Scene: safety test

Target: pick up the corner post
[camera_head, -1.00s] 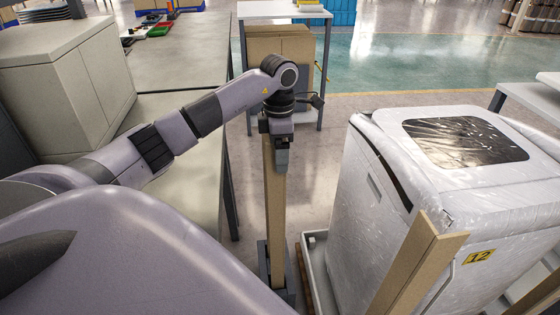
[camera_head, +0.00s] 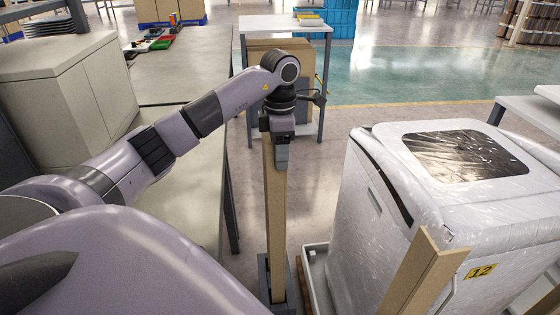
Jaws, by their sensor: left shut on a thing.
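A tan, upright corner post (camera_head: 276,225) stands in the middle of the head view. Its lower end is in a dark grey holder (camera_head: 292,268) on the floor. My left gripper (camera_head: 280,150) is shut on the upper end of the post, and its fingers hide the top. I cannot tell whether the post's foot is clear of the holder. Another tan angled post (camera_head: 418,275) stands at the front corner of the wrapped white machine. My right gripper is not in view.
The plastic-wrapped white machine (camera_head: 385,235) stands close on the right, on a pallet with a pale tray edge. A grey workbench (camera_head: 190,80) with a beige cabinet (camera_head: 70,90) is on the left. A small table (camera_head: 283,22) stands behind the post. Open floor lies beyond.

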